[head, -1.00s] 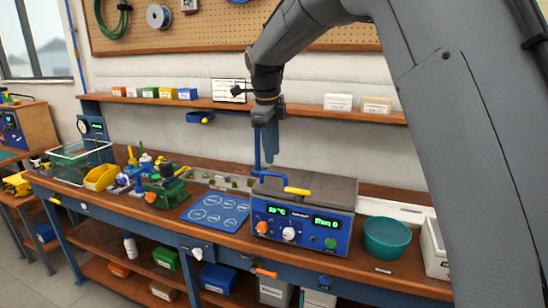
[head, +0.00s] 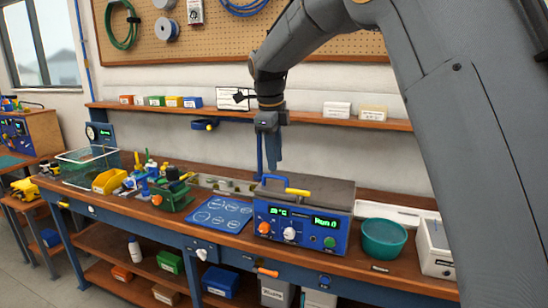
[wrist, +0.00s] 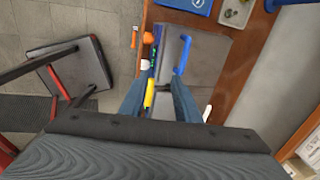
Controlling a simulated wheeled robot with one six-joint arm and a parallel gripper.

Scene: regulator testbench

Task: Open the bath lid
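The bath is a blue box (head: 300,228) with dials and green displays on its front, on the bench in the head view. Its grey lid (head: 330,192) lies flat and closed on top. A yellow handle (head: 298,192) sits at the lid's front edge; it also shows in the wrist view (wrist: 149,92). A blue bar (wrist: 183,55) crosses part of the lid. My gripper (head: 267,170) points down above the bath's left part. In the wrist view its two blue fingers (wrist: 157,92) are apart, with the handle between them in the picture; the height gap is unclear.
A teal bowl (head: 384,238) and a white box (head: 434,248) stand right of the bath. A blue mat with circles (head: 220,214) lies to its left, then a green device (head: 172,195). A shelf (head: 300,118) runs along the wall behind my gripper. A stool (wrist: 75,72) stands on the floor.

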